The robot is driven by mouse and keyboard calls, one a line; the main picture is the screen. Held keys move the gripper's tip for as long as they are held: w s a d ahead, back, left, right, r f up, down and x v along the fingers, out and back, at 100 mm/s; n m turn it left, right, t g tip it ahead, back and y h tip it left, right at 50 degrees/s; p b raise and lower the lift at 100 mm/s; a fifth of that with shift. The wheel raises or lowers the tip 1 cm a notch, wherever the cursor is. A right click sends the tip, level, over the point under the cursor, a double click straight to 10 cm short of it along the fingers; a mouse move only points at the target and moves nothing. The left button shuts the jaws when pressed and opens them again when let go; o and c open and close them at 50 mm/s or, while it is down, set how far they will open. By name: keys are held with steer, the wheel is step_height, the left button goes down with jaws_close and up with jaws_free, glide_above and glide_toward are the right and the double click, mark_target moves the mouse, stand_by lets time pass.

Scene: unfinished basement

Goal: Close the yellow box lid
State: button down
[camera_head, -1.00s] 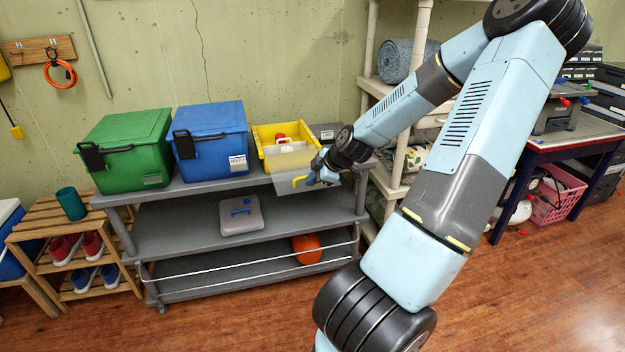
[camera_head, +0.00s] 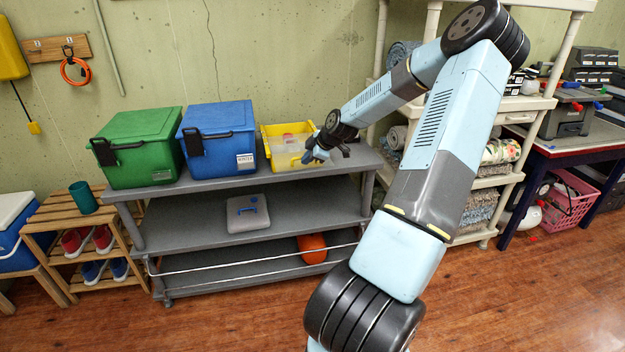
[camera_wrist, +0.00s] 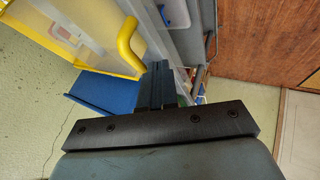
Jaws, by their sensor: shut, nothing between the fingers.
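The yellow box (camera_head: 267,133) stands on the top shelf, right of the blue box. Its translucent lid (camera_head: 285,160) now shows as a pale panel across the front of the box, and part of the opening still shows behind it; its exact tilt is unclear. My gripper (camera_head: 318,157) is shut and empty at the box's front right corner. In the wrist view the shut blue fingers (camera_wrist: 158,85) are close beside the lid's curved yellow handle (camera_wrist: 127,45); I cannot tell whether they touch. A translucent panel with yellow edges (camera_wrist: 70,45) fills the upper left there.
A blue box (camera_head: 217,140) and a green box (camera_head: 140,150) stand to the left on the grey shelf unit (camera_head: 290,183). A grey case (camera_head: 247,214) lies on the middle shelf. A cream shelf rack (camera_head: 512,150) stands to the right. Wooden floor in front is clear.

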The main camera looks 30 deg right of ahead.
glide_toward(296, 153)
steer(key=w+f, duration=0.1)
steer(key=w, duration=0.1)
steer(key=w+f, duration=0.1)
steer(key=w, duration=0.2)
steer(key=w+f, duration=0.1)
steer(key=w, duration=0.1)
steer(key=shift+w+d+f, duration=0.15)
steer(key=shift+w, duration=0.2)
steer(key=shift+s, duration=0.1)
steer(key=shift+s+a+f, duration=0.15)
steer(key=shift+s+a, duration=0.05)
steer(key=shift+s, duration=0.3)
steer(key=s, duration=0.1)
steer(key=s+a, duration=0.1)
steer(key=shift+s+f, duration=0.35)
steer(key=v, duration=1)
steer(key=shift+w+a+r, duration=0.1)
